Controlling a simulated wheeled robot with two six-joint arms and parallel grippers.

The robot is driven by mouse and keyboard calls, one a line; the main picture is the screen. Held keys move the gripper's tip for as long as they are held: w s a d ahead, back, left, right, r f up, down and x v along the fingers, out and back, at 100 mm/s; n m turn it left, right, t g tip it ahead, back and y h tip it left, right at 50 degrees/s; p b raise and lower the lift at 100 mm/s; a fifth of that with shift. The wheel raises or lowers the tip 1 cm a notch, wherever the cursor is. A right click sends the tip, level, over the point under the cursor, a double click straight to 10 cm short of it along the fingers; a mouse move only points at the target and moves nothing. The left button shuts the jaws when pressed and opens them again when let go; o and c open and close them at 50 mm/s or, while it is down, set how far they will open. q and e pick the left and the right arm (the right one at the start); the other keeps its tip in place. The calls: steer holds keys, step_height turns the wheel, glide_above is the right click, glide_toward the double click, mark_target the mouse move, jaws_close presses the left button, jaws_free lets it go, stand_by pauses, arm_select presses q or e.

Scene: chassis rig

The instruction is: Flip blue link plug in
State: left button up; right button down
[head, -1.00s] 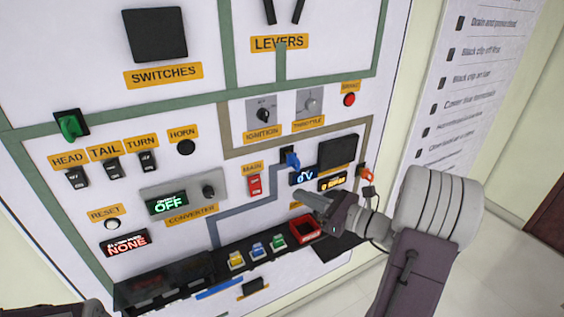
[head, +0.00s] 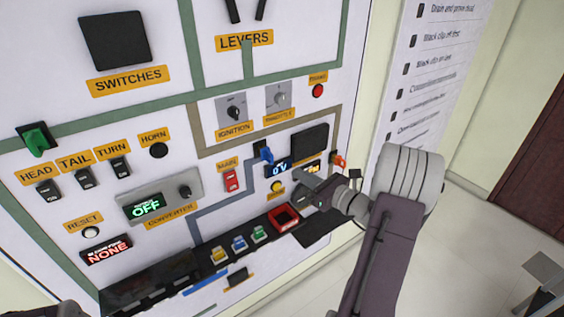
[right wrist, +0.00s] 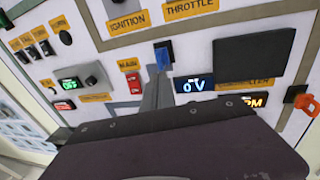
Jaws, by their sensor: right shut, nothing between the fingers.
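The blue link plug (head: 265,153) is a small blue lever on a dark base on the white panel, above the left end of the 0 V display (head: 277,170). It also shows in the right wrist view (right wrist: 163,57), upright. My right gripper (head: 299,178) is shut and empty, in front of the panel below and right of the blue plug. In the right wrist view its grey fingers (right wrist: 157,92) point up toward the plug; whether they touch it cannot be told. My left gripper is not in view.
An orange plug (head: 339,160) sits right of the dark square plate (head: 309,141). Below are a yellow button (head: 277,187), a red-framed box (head: 285,217) and several coloured blocks on a black ledge. A red main switch (head: 231,180) is to the left.

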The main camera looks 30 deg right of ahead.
mark_target(273, 161)
steer(key=x, duration=0.2)
steer(key=p+x, duration=0.1)
steer(key=x, duration=0.2)
steer(key=p+x, duration=0.1)
steer(key=x, duration=0.1)
steer(key=shift+w+a, duration=0.1)
steer(key=shift+a, duration=0.2)
steer(key=shift+w+f, duration=0.1)
steer(key=shift+w, duration=0.45)
steer(key=shift+w+a, duration=0.1)
steer(key=shift+w, duration=0.1)
steer(key=shift+w+b, duration=0.5)
steer(key=shift+w, duration=0.55)
